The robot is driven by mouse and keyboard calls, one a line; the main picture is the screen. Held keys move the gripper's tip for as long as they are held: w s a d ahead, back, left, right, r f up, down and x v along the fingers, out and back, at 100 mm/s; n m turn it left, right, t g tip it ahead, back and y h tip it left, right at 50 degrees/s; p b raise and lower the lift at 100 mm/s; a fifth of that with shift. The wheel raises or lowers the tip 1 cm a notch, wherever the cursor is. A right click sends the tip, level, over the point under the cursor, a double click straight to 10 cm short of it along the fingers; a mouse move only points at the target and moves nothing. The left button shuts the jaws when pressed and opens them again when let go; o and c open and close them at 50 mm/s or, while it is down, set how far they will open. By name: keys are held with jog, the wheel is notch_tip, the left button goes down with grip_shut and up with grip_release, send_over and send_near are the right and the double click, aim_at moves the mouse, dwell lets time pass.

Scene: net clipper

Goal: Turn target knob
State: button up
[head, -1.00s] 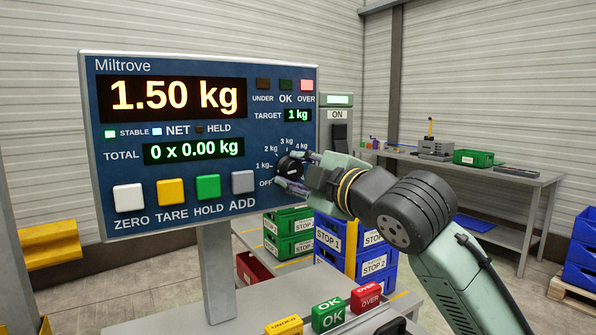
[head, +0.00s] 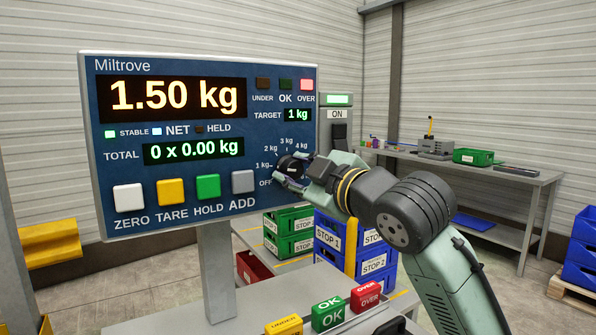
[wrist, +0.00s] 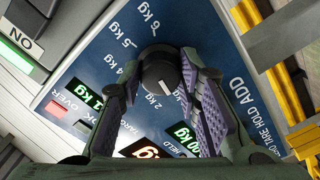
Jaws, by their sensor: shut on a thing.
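The target knob (head: 288,164) is a round black dial on the blue scale panel (head: 150,205), ringed by kg marks and OFF. In the wrist view the knob (wrist: 158,66) is seen face on, with a white pointer line near the 2 kg mark. My gripper (head: 291,173) is at the knob from the right. Its purple-padded fingers (wrist: 160,75) are on both sides of the knob and shut on it. The target display (head: 297,115) reads 1 kg. My fingers hide part of the dial marks in the head view.
The main display (head: 178,96) reads 1.50 kg and the OVER lamp (head: 307,85) is lit red. The ZERO, TARE, HOLD and ADD buttons lie lower left on the panel. An ON switch box (head: 338,115) stands close behind the panel's right edge.

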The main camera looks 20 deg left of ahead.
jog(key=o, duration=1.1)
jog(key=shift+a, duration=0.1)
jog(key=shift+o, duration=0.2)
jog(key=v, duration=1.2)
